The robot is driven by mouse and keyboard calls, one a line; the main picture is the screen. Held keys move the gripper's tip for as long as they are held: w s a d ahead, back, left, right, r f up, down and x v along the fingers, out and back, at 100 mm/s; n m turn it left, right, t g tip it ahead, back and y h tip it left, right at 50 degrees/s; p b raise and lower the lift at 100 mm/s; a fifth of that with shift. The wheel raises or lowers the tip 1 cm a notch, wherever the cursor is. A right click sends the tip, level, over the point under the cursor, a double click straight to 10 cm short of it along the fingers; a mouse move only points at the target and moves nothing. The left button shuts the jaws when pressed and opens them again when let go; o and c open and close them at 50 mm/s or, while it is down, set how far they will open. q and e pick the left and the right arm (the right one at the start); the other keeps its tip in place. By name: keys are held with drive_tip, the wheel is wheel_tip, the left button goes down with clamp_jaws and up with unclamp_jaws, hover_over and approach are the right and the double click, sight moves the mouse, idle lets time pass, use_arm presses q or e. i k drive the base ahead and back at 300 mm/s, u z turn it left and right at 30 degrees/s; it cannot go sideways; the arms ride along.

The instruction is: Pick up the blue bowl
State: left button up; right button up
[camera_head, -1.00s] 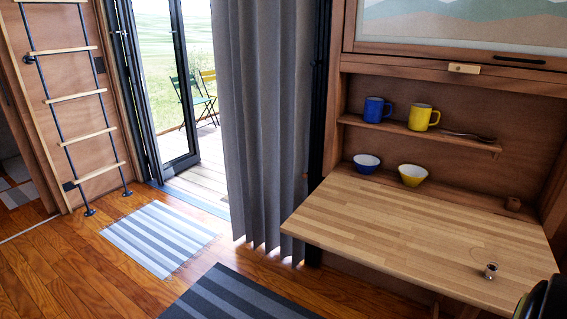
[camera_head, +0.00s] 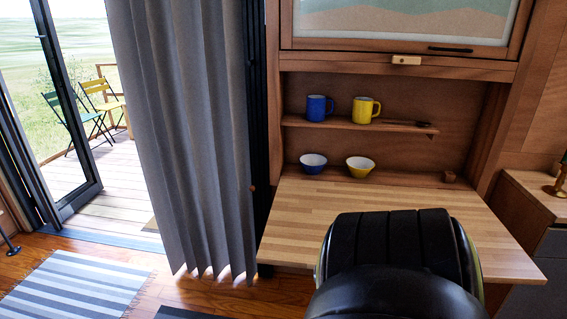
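The blue bowl (camera_head: 313,163), white inside, stands upright on the lower ledge at the back of the wooden fold-down table (camera_head: 300,215). A yellow bowl (camera_head: 360,166) stands to its right, a small gap apart. Neither gripper is in view. A black rounded form, which looks like part of my own body, covers the front middle of the table; the bowl is clear of it.
A blue mug (camera_head: 319,108) and a yellow mug (camera_head: 365,109) stand on the shelf (camera_head: 345,124) above the bowls. A grey curtain (camera_head: 185,140) hangs left of the table. A cabinet (camera_head: 535,205) stands at the right. The table's left part is bare.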

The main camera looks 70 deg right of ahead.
sight(313, 164)
drive_tip(key=i, duration=1.45)
drive_tip(key=z, duration=1.75)
